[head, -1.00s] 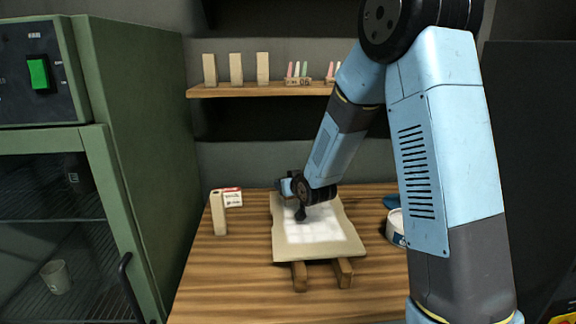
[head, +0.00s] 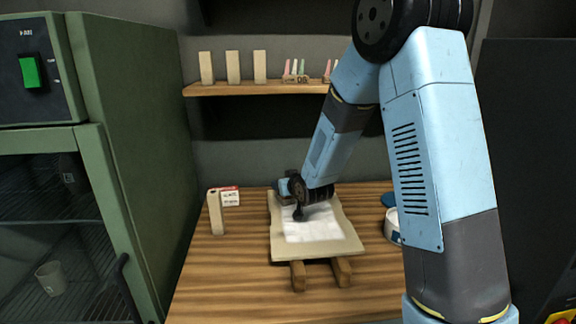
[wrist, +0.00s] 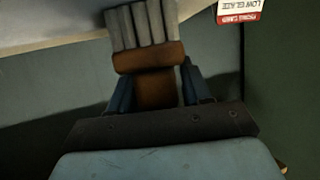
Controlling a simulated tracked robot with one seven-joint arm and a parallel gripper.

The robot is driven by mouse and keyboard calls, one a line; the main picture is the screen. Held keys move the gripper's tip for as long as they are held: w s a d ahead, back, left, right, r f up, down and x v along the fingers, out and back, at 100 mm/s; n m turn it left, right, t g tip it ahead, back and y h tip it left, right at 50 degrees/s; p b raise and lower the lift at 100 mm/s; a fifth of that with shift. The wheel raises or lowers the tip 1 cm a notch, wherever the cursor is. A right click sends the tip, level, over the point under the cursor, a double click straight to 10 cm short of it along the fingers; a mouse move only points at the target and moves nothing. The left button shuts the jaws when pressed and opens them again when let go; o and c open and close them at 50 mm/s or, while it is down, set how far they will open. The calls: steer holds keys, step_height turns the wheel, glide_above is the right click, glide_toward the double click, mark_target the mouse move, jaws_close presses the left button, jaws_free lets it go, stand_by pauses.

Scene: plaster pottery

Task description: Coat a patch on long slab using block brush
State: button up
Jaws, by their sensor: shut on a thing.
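The long slab (head: 350,246) is a beige board-like piece lying on two wooden battens (head: 342,271) on the table. A pale white patch (head: 318,230) covers much of its top. My gripper (head: 298,213) is over the slab's far left part, pointing down, small and dark in the head view. In the wrist view my gripper (wrist: 155,92) is shut on the block brush (wrist: 148,57), with a blue finger on each side of its brown handle. Its pale grey ribbed head points toward the top of that view. Whether the bristles touch the slab cannot be told.
A tall beige block (head: 215,212) and a white-and-red card (head: 230,196) stand left of the slab. A white tub (head: 392,222) is at right, partly behind my arm. A green cabinet (head: 140,130) stands left. The front table is clear.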

steer(key=shift+s+f, duration=0.1)
steer(key=shift+s, duration=0.25)
step_height(320, 180, up, 3)
steer(key=shift+d+r, duration=0.15)
steer(key=shift+r, duration=2.3)
